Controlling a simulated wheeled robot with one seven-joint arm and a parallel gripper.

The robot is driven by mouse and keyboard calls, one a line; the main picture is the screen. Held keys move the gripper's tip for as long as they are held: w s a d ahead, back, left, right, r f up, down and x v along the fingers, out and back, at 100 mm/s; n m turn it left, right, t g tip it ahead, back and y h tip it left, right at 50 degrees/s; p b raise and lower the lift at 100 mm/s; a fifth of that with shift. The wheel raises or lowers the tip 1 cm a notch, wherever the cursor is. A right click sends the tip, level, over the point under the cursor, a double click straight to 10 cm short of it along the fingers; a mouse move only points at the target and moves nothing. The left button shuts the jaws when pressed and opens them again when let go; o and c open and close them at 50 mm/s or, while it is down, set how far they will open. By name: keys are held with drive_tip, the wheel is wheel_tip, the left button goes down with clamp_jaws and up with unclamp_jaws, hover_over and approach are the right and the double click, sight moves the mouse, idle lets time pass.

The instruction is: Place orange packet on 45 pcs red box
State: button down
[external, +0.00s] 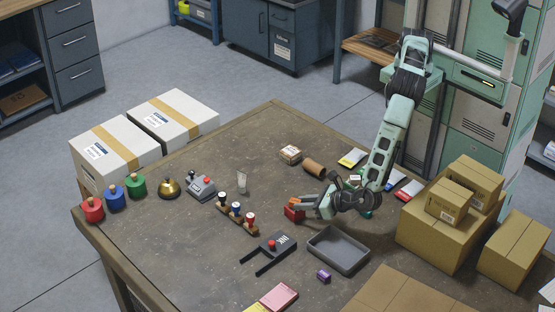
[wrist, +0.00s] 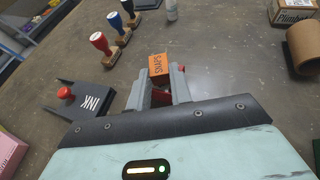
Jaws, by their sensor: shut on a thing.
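My gripper (external: 303,206) is low over the middle of the table. Its fingers (wrist: 157,88) are closed around a small box with an orange face lettered SNAPS (wrist: 158,65). Red shows between the fingers, and in the external view the box looks mostly red (external: 293,214). I cannot tell whether it touches the table, and no "45 pcs" print is readable. Colored packets lie behind and right of my gripper: a yellow and white one (external: 352,158) and a red and white one (external: 409,190). Others are partly hidden by my arm, and I cannot pick out an orange packet.
A brown roll (external: 314,168) and small carton (external: 290,154) lie behind. Cardboard boxes (external: 440,235) crowd the right side.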

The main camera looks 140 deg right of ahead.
drive_tip(key=shift+f, duration=0.2)
drive_tip(key=c, duration=1.3)
unclamp_jaws()
drive_tip(key=shift+o, duration=0.2)
drive_tip(key=shift+r, duration=0.15)
